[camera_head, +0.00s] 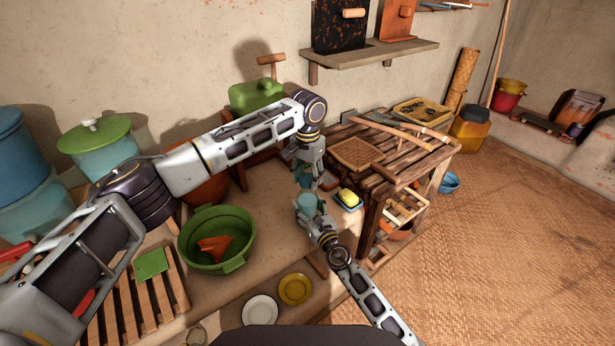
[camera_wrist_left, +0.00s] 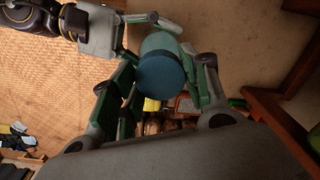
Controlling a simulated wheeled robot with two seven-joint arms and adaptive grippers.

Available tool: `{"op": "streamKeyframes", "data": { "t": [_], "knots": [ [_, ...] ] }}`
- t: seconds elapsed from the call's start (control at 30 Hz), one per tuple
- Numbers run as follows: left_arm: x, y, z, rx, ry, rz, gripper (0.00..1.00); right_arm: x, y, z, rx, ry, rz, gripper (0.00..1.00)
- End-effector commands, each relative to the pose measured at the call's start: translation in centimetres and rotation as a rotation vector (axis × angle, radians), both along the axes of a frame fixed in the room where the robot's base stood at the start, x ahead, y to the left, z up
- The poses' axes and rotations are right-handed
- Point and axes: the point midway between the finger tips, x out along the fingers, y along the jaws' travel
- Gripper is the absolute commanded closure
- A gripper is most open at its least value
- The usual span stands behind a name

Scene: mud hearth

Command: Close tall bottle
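My right gripper (camera_head: 309,214) comes up from below, just under the left one. It is shut on a teal, round-topped bottle (camera_head: 306,202). The bottle's lighter teal top (camera_wrist_left: 158,43) shows just beyond the lid in the left wrist view. The lid overlaps it there; I cannot tell whether they touch. The bottle's lower part is hidden by the right gripper.
A slatted wooden table (camera_head: 405,158) with a basket stands close on the right. A yellow sponge on a blue dish (camera_head: 347,200) sits beside the grippers. A green basin (camera_head: 213,263), a yellow plate (camera_head: 295,289) and a white plate (camera_head: 260,309) lie nearer.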

Motion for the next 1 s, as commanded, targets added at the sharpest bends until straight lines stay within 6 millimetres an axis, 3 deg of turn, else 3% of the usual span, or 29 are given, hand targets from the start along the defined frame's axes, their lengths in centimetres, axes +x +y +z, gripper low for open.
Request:
{"op": "streamKeyframes", "data": {
  "t": [0.1, 0.27, 0.3, 0.47, 1.0],
  "knots": [
    [0.02, 0.03, 0.00, 0.001, -0.001, 0.000, 0.84, 0.01, -0.02, 0.00, 0.000, 0.000, 0.000, 1.00],
    [0.03, 0.04, 0.01, 0.001, -0.001, 0.000, 0.84, 0.01, -0.02, 0.00, 0.000, 0.000, 0.000, 1.00],
    [0.03, 0.04, 0.01, 0.001, -0.001, 0.000, 0.50, 0.01, -0.02, 0.00, 0.000, 0.000, 0.000, 1.00],
    [0.03, 0.04, 0.01, 0.001, -0.001, 0.000, 0.30, 0.00, -0.02, 0.00, 0.000, 0.000, 0.000, 1.00],
    [0.04, 0.00, 0.78, 0.001, -0.001, 0.000, 0.30, 0.01, -0.02, -0.01, 0.000, 0.000, 0.000, 1.00]
  ]
}}
